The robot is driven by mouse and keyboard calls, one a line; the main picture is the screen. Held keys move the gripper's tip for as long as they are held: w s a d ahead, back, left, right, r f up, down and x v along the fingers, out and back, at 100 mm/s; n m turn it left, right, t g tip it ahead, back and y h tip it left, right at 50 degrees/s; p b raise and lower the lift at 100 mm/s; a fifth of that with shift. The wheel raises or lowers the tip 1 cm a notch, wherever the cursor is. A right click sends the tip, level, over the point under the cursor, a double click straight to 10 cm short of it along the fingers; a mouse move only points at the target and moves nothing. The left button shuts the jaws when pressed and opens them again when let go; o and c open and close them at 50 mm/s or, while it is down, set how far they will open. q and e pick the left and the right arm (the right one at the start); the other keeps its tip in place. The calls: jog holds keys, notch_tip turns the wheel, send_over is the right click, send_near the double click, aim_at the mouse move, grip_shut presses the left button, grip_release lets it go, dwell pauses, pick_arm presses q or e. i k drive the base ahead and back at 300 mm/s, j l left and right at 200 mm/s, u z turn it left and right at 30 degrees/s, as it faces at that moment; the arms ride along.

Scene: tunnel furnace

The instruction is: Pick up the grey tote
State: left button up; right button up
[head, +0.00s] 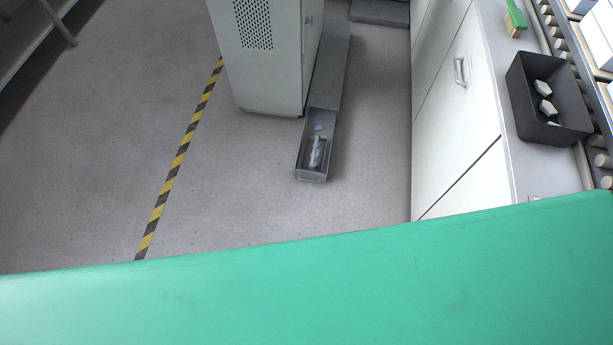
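A dark grey, open-topped tote (553,134) stands on the counter at the right in the head view. Several pale grey, angular pieces (543,88) lie inside it. The tote stands beside a roller conveyor. Neither of my grippers shows in this view, so I cannot see where they are relative to the tote.
A green-handled brush (515,18) lies behind the tote. White cabinets (455,120) stand under the counter (490,60). A grey cabinet (265,65) and a low floor tray (312,176) stand mid-view. Floor is clear around the striped tape (178,160). Green surface hides the foreground.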

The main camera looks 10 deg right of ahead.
aim_at(310, 140)
jog(key=i, duration=0.4)
jog(key=i+z, duration=0.35)
jog(key=i, duration=0.2)
jog(key=i+j+z, duration=0.3)
jog(key=i, duration=0.25)
jog(key=z, duration=0.5)
